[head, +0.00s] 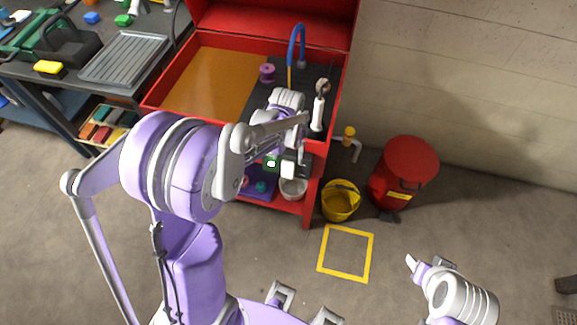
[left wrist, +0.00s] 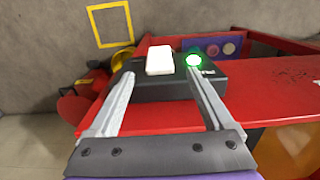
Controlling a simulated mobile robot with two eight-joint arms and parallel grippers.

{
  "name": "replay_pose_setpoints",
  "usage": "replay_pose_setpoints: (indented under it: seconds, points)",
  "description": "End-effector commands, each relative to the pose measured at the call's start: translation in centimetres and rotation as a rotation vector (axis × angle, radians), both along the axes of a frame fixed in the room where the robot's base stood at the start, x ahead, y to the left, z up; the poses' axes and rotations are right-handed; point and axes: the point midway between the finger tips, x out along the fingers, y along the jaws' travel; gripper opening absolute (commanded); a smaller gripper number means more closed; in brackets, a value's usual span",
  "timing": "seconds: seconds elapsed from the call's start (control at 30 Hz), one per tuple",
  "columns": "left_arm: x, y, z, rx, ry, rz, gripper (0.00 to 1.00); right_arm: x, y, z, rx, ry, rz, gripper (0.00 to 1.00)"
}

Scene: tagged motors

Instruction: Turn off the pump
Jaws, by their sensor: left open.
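The pump's switch box is a dark box (left wrist: 150,92) on the red parts washer (left wrist: 265,88), with a white rocker switch (left wrist: 159,60) and a lit green lamp (left wrist: 194,60). In the head view the white switch (head: 288,169) and green lamp (head: 271,163) show at the washer's front, partly behind my arm. My left gripper (left wrist: 161,78) is open and empty. Its fingers appear over the box in the left wrist view, either side of the switch; contact cannot be told. My right gripper (head: 426,264) is at lower right, away from the washer; its jaw opening is unclear.
The washer's basin holds a blue hose (head: 296,42), a purple spool (head: 267,73) and a white-handled brush (head: 318,112). A yellow bucket (head: 341,202) and red can (head: 409,160) stand right of it. A workbench is at left. The floor around the yellow square (head: 346,276) is clear.

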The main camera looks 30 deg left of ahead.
Motion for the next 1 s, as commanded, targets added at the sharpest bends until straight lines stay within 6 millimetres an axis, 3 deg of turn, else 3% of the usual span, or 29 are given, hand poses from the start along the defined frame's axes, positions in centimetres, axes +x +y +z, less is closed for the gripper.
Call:
replay_pose_setpoints:
  seconds: [0.03,0.23,0.67,1.0]
  points:
    - [-0.2,0.0,-1.6,0.000,0.003,0.000,0.85,-0.4,0.0,-1.2,0.000,0.007,0.000,0.54]
    - [-0.1,0.0,-4.3,0.000,0.000,0.000,0.85,-0.8,0.0,-2.9,0.000,0.016,0.000,0.54]
    - [0.0,0.0,-5.2,0.000,-0.001,0.000,0.85,-0.9,0.0,-3.4,0.000,0.018,0.000,0.54]
    - [0.0,0.0,-5.2,0.000,-0.001,0.000,0.27,-0.9,0.0,-3.4,0.000,0.018,0.000,0.54]
